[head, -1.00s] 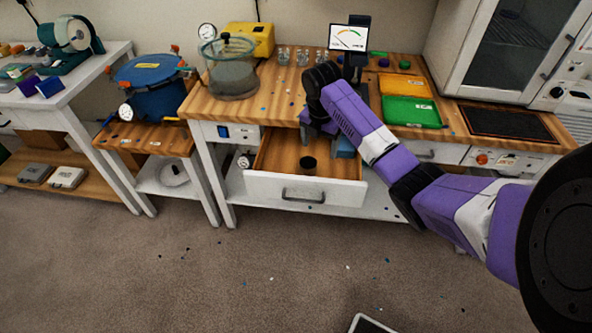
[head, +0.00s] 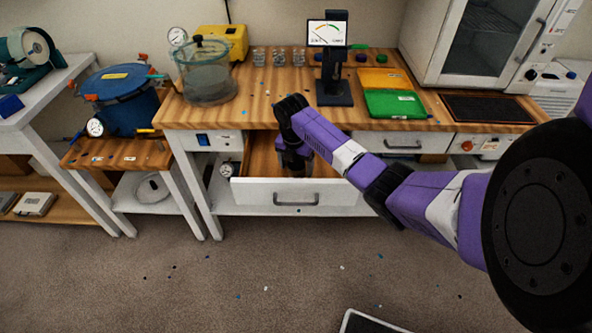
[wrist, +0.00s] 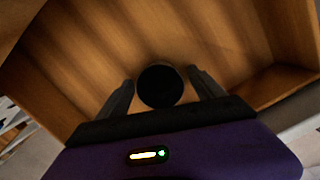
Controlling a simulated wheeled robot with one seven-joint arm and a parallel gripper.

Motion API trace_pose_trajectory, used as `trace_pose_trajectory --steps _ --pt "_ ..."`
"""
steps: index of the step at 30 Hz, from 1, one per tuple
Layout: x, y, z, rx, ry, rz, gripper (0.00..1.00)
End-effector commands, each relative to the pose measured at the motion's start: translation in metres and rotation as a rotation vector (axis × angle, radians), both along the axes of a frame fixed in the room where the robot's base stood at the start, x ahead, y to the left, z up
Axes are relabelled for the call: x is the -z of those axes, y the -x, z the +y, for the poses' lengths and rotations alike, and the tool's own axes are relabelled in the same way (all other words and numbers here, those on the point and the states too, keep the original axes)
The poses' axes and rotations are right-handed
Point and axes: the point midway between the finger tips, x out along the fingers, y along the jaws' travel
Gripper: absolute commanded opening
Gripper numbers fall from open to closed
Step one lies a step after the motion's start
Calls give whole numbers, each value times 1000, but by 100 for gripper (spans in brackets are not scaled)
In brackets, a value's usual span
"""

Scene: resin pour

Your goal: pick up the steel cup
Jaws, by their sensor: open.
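The steel cup (wrist: 160,87) shows in the wrist view as a dark, round shape on the wooden floor of the open drawer (head: 303,191). My gripper (wrist: 161,80) is open, with one finger on each side of the cup. Narrow gaps show between the fingers and the cup, and I see no contact. In the head view my gripper (head: 294,165) reaches down into the drawer, and the cup is hidden behind it and the drawer front.
The drawer's wooden walls (wrist: 275,86) surround the gripper. Above it, the bench top (head: 263,118) carries a display on a stand (head: 333,88), a glass chamber (head: 205,80) and a green tray (head: 395,104). A blue pot (head: 120,100) stands on the side table at left.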

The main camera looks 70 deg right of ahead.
Motion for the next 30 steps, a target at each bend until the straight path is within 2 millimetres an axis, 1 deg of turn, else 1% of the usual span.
trace_pose_trajectory --steps 2,8,11,12,14,15,18,26,30 --pt "4 0 0 0 -1 1 78" --pt "4 0 0 0 0 0 78" --pt "4 0 0 0 0 0 60" --pt "4 0 0 0 0 0 52" --pt "4 0 0 0 0 0 40" --pt "4 0 0 0 0 0 33" --pt "4 0 0 0 0 0 14" --pt "3 0 0 0 0 0 13" --pt "-4 -1 -1 0 1 -2 13"
